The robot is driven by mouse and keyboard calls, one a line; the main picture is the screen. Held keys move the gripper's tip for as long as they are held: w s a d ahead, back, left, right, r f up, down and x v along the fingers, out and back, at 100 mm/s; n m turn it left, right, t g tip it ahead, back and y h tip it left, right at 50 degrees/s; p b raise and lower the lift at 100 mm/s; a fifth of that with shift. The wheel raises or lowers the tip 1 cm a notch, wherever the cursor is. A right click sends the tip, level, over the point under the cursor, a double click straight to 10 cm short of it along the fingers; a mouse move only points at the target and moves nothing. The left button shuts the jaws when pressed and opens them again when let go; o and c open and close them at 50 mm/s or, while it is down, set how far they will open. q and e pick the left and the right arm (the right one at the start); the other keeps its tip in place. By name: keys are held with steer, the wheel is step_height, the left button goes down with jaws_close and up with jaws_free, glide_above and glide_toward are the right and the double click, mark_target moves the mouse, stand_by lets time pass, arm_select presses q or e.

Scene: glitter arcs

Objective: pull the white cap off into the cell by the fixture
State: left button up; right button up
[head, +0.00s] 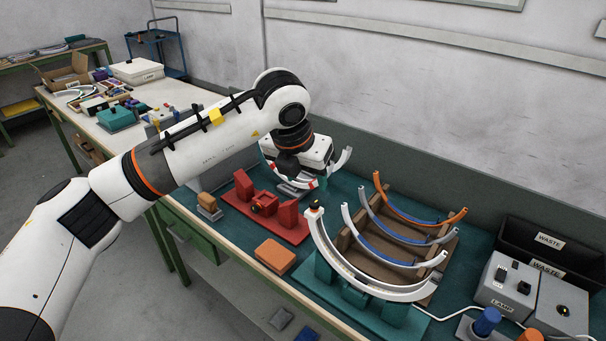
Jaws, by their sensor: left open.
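My left gripper (297,184) is open at the back of the bench, beyond the red fixture. It hides part of a pale curved piece (345,160) and the grey stand under it; I cannot tell whether it touches them. A teal fixture (342,290) holds a large white arc (350,277) at the front; the arc's upper left end has a dark and orange tip (315,205). A red fixture (266,207) stands left of it. I cannot pick out the white cap for sure. My right gripper is not in view.
A brown slotted rack (350,250) holds arcs with orange, white and blue parts. An orange block (275,255) lies near the front edge. A wall closes off the back.

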mark_target(315, 203)
arm_select(q)
steer(key=p+x, duration=0.2)
steer(key=x, duration=0.9)
steer(key=shift+f+p, duration=0.1)
steer(key=shift+p, duration=0.3)
steer(key=shift+w+f, duration=0.1)
steer(key=shift+f, duration=0.3)
steer(key=shift+c, duration=0.2)
jaws_close()
